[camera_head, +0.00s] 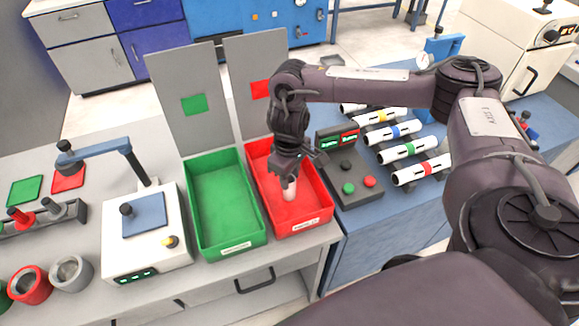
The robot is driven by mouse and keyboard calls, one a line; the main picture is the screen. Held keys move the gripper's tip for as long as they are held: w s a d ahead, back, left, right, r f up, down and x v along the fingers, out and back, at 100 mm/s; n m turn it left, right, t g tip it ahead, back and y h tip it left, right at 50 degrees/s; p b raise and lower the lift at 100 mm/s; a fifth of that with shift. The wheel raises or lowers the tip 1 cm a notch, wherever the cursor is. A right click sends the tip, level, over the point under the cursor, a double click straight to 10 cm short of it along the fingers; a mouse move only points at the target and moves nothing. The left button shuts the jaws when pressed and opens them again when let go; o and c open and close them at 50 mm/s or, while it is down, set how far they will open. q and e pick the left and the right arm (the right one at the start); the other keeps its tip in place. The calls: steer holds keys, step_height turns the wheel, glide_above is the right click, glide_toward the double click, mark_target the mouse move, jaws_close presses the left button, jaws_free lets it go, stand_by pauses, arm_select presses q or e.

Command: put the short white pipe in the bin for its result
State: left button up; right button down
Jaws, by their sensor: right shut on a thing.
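The short white pipe (289,190) is upright in the grip of my right gripper (288,176), which is shut on its upper part. The pipe is over or inside the red bin (322,213); I cannot tell whether its lower end touches the bin floor. The green bin (228,241) stands directly left of the red bin and looks empty. Behind the bins, one upright grey panel carries a green square (194,104) and the other a red square (261,90). My left gripper is not in view.
A control box (350,181) with green and red buttons stands right of the red bin. Several white pipes with coloured bands (405,150) lie on a rack further right. A white device (148,240) with a blue pad is left of the green bin. Rings and fittings lie at far left.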

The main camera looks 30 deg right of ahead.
steer(key=shift+f, duration=0.15)
steer(key=c, duration=1)
jaws_free()
step_height(320, 180, up, 8)
steer(key=shift+f+p, duration=0.1)
steer(key=shift+p, duration=1)
steer(key=shift+f, duration=0.1)
